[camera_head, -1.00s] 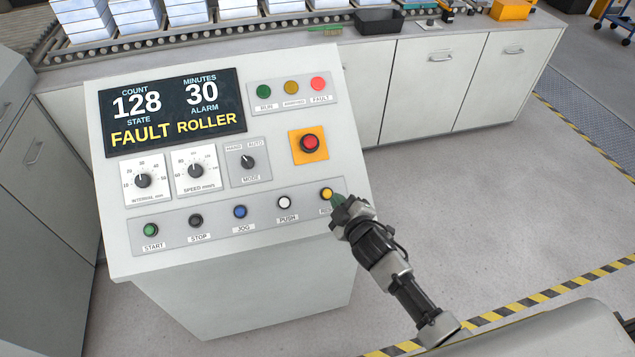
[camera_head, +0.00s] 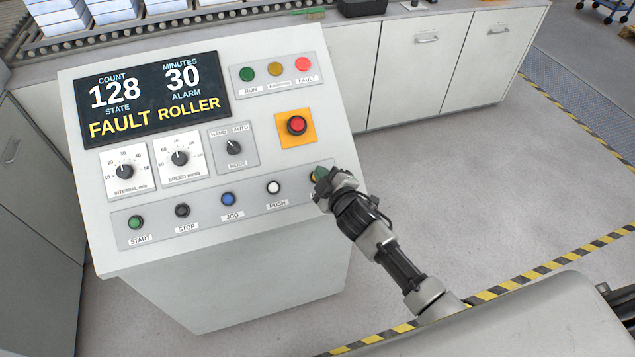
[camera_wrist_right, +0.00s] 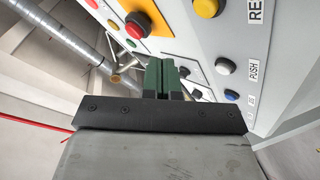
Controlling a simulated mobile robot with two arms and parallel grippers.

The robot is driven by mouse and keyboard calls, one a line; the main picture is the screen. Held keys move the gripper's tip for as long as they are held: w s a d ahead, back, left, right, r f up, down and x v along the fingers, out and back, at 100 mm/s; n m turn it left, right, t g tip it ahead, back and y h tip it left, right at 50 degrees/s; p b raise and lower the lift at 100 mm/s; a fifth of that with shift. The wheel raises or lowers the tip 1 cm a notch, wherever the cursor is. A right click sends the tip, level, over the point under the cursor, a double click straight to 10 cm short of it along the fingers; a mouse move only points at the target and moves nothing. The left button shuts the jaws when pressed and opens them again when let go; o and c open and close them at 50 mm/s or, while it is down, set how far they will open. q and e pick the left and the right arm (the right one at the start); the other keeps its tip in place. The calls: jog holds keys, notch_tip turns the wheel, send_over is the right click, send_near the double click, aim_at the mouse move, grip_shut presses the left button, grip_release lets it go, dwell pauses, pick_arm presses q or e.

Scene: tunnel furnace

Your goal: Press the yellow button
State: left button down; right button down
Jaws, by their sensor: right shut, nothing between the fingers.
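The yellow button (camera_wrist_right: 207,8) is at the top of the right wrist view, beside a label starting "RE". In the head view it is the last button at the right end of the console's lower row, and only a sliver of it (camera_head: 313,178) shows beside my gripper. My right gripper (camera_head: 321,174) is shut, with its green fingers together and nothing between them. In the wrist view the fingers (camera_wrist_right: 162,74) point at the panel, to the left of and below the yellow button. I cannot tell whether they touch the panel. My left gripper is not in view.
The row also holds a white PUSH button (camera_head: 273,188), blue JOG (camera_head: 228,199), black STOP (camera_head: 182,210) and green START (camera_head: 135,222). A red button (camera_head: 297,125) on an orange plate sits above my gripper. The display (camera_head: 155,100) reads FAULT, ROLLER. Floor at right is clear.

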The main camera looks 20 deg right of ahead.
jog(key=shift+w+f+b, duration=0.7)
jog(key=shift+f+b, duration=0.15)
jog(key=shift+f, duration=0.15)
jog(key=shift+w+f+b, duration=0.65)
jog(key=shift+f+b, duration=0.15)
jog(key=shift+f, duration=0.2)
dwell(0.5)
jog(key=shift+w+f+b, duration=0.3)
jog(key=shift+b, duration=0.05)
jog(key=shift+w+f+b, duration=0.2)
jog(key=shift+f+b, duration=0.25)
dwell(0.7)
jog(key=shift+r, duration=0.1)
dwell(0.3)
jog(key=shift+s+r+p, duration=0.5)
jog(key=shift+r+p, duration=0.2)
jog(key=shift+p, duration=0.25)
